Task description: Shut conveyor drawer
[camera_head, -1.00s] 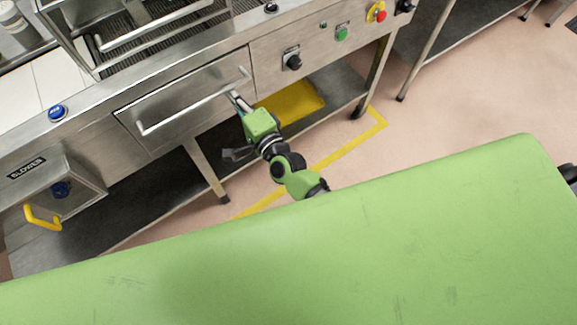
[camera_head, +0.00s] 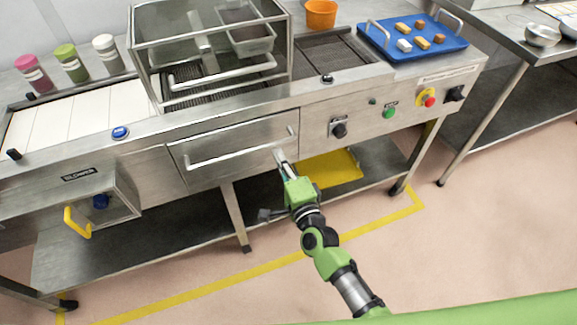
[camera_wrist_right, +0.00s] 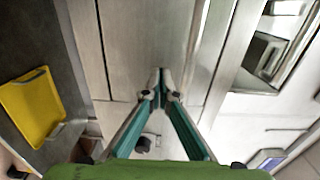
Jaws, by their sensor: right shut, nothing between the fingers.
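The conveyor drawer is a steel front (camera_head: 235,140) with a long bar handle (camera_head: 235,150), below the conveyor deck. It looks flush or nearly flush with the panel around it; a small gap cannot be ruled out. My right gripper (camera_head: 280,156) is shut and empty, its tips at the drawer front near the handle's right end. In the right wrist view the closed fingertips (camera_wrist_right: 158,80) point at the steel drawer front (camera_wrist_right: 145,40), beside the handle bar; whether they touch it I cannot tell. My left gripper is not in view.
A yellow tray (camera_head: 330,168) lies on the lower shelf. A blower box (camera_head: 90,205) with a yellow handle is at left. A control panel with a green button (camera_head: 389,112) and red stop button (camera_head: 429,101) is at right. A blue tray (camera_head: 450,45) stands on top.

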